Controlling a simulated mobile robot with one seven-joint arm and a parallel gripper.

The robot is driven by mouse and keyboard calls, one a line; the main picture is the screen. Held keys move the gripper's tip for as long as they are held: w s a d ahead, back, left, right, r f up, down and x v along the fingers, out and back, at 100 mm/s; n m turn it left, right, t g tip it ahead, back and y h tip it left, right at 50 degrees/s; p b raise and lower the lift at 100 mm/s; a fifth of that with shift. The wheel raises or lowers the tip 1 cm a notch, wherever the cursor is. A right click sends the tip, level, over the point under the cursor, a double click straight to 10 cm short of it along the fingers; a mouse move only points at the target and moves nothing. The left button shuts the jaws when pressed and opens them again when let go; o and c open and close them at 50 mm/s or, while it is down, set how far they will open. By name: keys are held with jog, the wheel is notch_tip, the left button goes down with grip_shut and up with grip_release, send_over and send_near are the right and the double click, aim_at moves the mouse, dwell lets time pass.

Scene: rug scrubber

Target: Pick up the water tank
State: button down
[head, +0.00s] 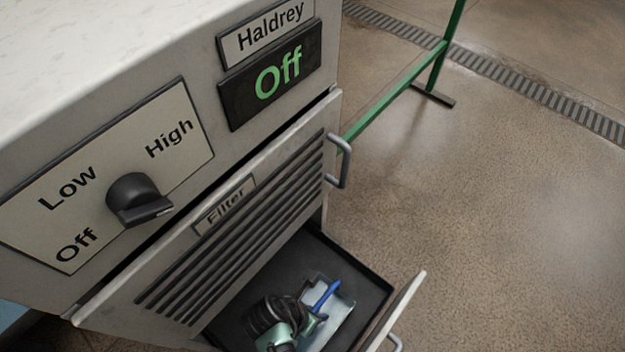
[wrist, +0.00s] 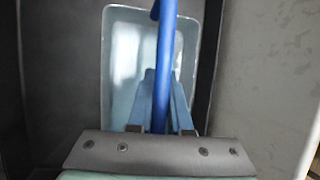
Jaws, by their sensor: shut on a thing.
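The water tank (head: 338,318) is a pale blue, box-shaped container with a blue handle (head: 327,294). It sits in the open dark drawer at the bottom of the machine. In the wrist view the tank (wrist: 124,55) lies straight ahead, with the handle (wrist: 166,40) running up the middle. My gripper (head: 317,314) reaches down into the drawer and is shut on the blue handle. In the wrist view its two blue fingers (wrist: 162,85) press on either side of the handle. My gripper hides part of the tank in the head view.
The drawer (head: 372,276) is pulled out below the closed Filter panel (head: 235,235), which has a metal handle (head: 340,160). Above are a knob (head: 138,200) and a display reading Off (head: 272,76). A green metal frame (head: 395,88) stands behind. The floor at right is clear.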

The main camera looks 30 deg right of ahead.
jog(key=shift+w+r, duration=0.1)
jog(key=shift+r, duration=0.05)
notch_tip(320, 180, up, 11)
jog(key=p, duration=0.5)
jog(key=shift+p, duration=0.35)
notch_tip(320, 180, up, 14)
jog(key=p, duration=1.4)
notch_tip(320, 180, down, 16)
jog(key=b, duration=1.5)
jog(key=shift+r+b, duration=0.25)
jog(key=shift+b, duration=0.05)
notch_tip(320, 180, up, 27)
jog(key=p, duration=2.6)
jog(key=shift+f+p, duration=0.2)
jog(key=shift+p, duration=0.1)
